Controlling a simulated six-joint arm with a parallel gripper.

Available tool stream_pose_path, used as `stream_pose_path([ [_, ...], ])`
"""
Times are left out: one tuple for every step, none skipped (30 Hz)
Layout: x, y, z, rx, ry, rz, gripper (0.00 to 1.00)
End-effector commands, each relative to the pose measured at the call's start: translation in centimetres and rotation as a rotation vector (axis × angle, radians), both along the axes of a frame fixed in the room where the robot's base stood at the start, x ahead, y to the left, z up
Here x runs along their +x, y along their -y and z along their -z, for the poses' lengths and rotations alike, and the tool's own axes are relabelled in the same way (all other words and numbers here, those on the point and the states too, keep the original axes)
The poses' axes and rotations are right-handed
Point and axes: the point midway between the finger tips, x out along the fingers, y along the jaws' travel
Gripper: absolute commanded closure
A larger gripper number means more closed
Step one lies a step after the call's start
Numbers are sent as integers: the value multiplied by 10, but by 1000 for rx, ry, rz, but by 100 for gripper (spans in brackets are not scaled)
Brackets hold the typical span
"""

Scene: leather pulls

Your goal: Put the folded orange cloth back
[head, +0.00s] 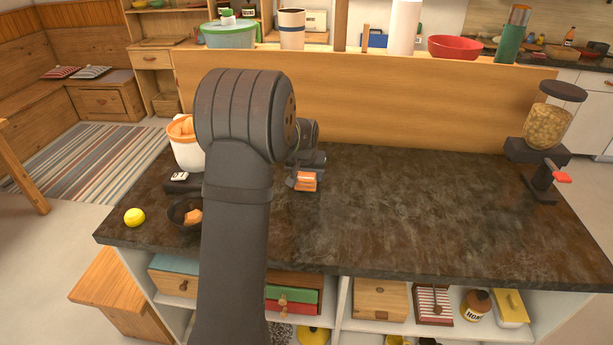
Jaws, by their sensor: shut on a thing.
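The folded orange cloth (306,180) is a small layered bundle with pale edges, near the middle left of the dark stone counter (430,220). My gripper (305,187) is shut on it. My own arm rises from the front and hides much of the counter's left part and part of the gripper. I cannot tell whether the cloth touches the counter or hangs just above it.
Left of my arm are a white and orange canister (185,150), a dark bowl (183,214) and a yellow ball (134,217). A grain dispenser (548,125) stands at the right end. The counter's middle is clear. Boxes, including a wooden one (380,300), fill shelves below.

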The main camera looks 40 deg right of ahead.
Motion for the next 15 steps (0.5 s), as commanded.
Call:
stream_pose_path([
  [0, 0, 5, 1, -1, 0, 63],
  [0, 0, 6, -1, 1, 0, 63],
  [0, 0, 6, -1, 1, 0, 63],
  [0, 0, 5, -1, 1, 0, 63],
  [0, 0, 5, -1, 1, 0, 63],
  [0, 0, 5, -1, 1, 0, 63],
  [0, 0, 5, -1, 1, 0, 63],
  [0, 0, 5, -1, 1, 0, 63],
  [0, 0, 6, -1, 1, 0, 63],
  [0, 0, 7, -1, 1, 0, 63],
  [0, 0, 8, -1, 1, 0, 63],
  [0, 0, 9, -1, 1, 0, 63],
  [0, 0, 9, -1, 1, 0, 40],
  [0, 0, 9, -1, 1, 0, 34],
  [0, 0, 9, -1, 1, 0, 26],
])
